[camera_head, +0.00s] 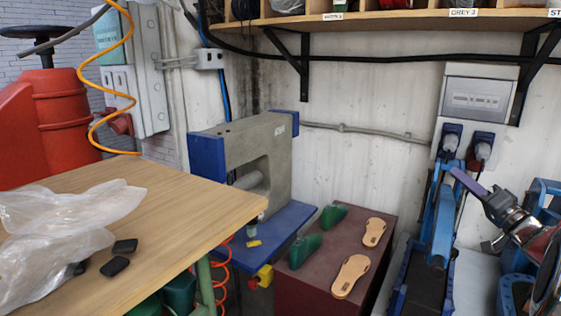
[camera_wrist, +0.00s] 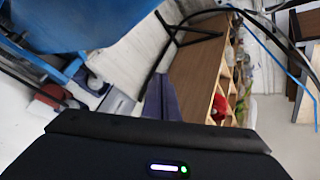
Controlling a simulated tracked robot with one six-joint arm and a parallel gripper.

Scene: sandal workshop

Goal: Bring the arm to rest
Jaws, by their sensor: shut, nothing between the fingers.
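My gripper (camera_head: 458,175) is at the right of the head view, on my raised arm. Its purple-grey fingers point up and left, in front of the wall sockets and the blue machine. In the wrist view, the fingers (camera_wrist: 161,98) show close together above the dark gripper body, with nothing between them. The gripper is shut and empty. It appears to touch nothing, though its distance from the sockets is hard to judge.
A wooden table (camera_head: 170,205) bears a clear plastic bag (camera_head: 60,235) and black pieces. A dark red cabinet (camera_head: 320,285) bears green lasts (camera_head: 305,250) and two tan soles (camera_head: 350,275). A blue machine (camera_head: 440,225) stands near my arm. A wall shelf (camera_head: 400,22) hangs above.

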